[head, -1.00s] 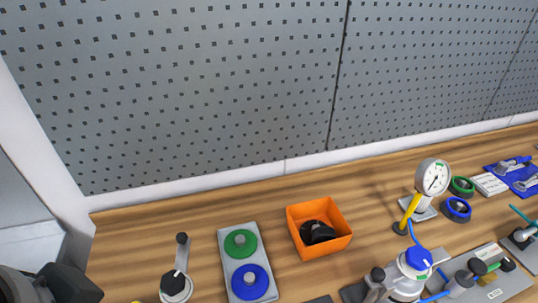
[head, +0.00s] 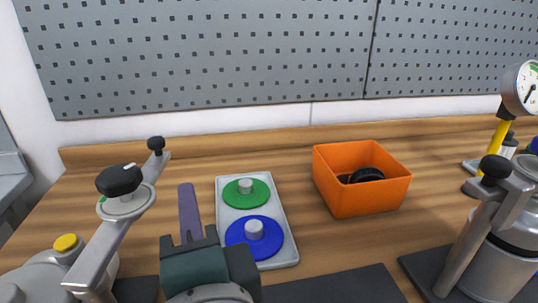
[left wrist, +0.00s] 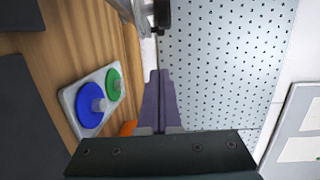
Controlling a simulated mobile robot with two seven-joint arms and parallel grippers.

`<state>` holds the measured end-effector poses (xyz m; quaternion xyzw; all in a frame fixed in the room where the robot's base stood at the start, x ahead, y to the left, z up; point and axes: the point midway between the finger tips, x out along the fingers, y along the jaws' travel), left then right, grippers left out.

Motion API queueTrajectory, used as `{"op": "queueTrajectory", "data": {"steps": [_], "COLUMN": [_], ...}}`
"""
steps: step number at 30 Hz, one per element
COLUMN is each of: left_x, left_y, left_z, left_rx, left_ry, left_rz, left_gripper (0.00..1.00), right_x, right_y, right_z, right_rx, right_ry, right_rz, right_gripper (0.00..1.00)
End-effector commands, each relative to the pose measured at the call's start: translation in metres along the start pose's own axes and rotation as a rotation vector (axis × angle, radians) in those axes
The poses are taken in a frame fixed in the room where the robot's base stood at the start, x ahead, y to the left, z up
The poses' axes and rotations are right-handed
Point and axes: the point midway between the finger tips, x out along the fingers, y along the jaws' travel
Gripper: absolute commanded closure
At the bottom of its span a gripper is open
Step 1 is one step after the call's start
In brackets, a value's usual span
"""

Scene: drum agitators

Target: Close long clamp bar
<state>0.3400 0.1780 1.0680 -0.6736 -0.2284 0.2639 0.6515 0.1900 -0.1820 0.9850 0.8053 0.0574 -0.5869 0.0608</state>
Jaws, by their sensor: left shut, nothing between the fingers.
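A long metal clamp bar (head: 100,250) runs diagonally at the left of the head view, above a grey housing (head: 40,280). It carries a large black knob (head: 118,180) and a small black knob (head: 156,143) at its far end. My left gripper (head: 187,192) is to the right of the bar, apart from it, with its purple fingers together and empty. The closed fingers (left wrist: 160,75) also show in the left wrist view, where a black knob (left wrist: 162,14) and grey metal show at the top. My right gripper is not in view.
A grey tray (head: 284,232) with green and blue discs lies just right of my left gripper. An orange bin (head: 345,203) holds black parts. A metal vessel with a clamp (head: 490,220) and a gauge (head: 522,88) stand at right. The pegboard wall (head: 220,50) is behind.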

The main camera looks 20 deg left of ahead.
Motion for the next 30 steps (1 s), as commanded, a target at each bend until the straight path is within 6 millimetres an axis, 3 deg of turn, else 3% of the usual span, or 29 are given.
{"op": "queueTrajectory", "data": {"steps": [1, 8, 21, 30], "left_x": [0.001, 0.013, 0.102, 0.126], "left_y": [0.008, 0.000, -0.005, -0.006], "left_z": [-0.003, -0.006, -0.007, 0.018], "left_rx": [0.006, 0.015, 0.014, 0.014], "left_ry": [0.011, 0.021, 0.018, 0.020], "left_rz": [-0.030, -0.066, -0.063, -0.059], "left_gripper": [1.00, 1.00, 1.00, 1.00], "right_x": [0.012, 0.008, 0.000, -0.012], "right_y": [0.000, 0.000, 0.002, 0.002], "right_z": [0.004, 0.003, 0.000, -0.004], "right_rx": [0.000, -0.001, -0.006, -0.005], "right_ry": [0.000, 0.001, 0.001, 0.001], "right_rz": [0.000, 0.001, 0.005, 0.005], "right_gripper": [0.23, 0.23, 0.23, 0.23]}}
